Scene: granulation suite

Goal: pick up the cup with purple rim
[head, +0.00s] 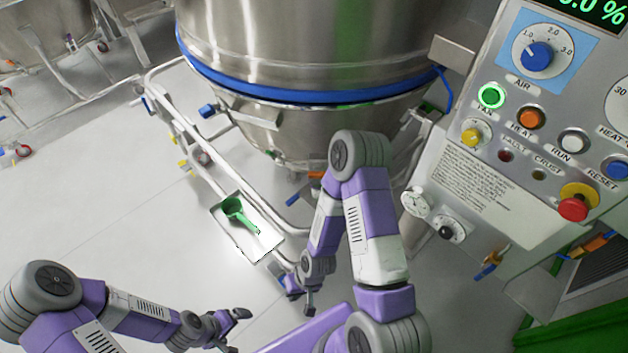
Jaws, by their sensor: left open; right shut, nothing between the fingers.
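No cup with a purple rim shows in the head view. A green scoop (236,210) with its handle pointing down and right lies on a white tray (252,248) at the centre left. My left gripper (238,328) is open and empty at the bottom, below the tray and apart from it. My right gripper (309,306) is shut and empty, pointing down, to the lower right of the tray. What lies beneath my arms is hidden.
A large steel vessel (300,50) with a blue band stands behind the tray, with a pipe frame (185,140) around it. A control panel (520,170) with knobs and buttons fills the right. Pale floor (80,200) at left is clear.

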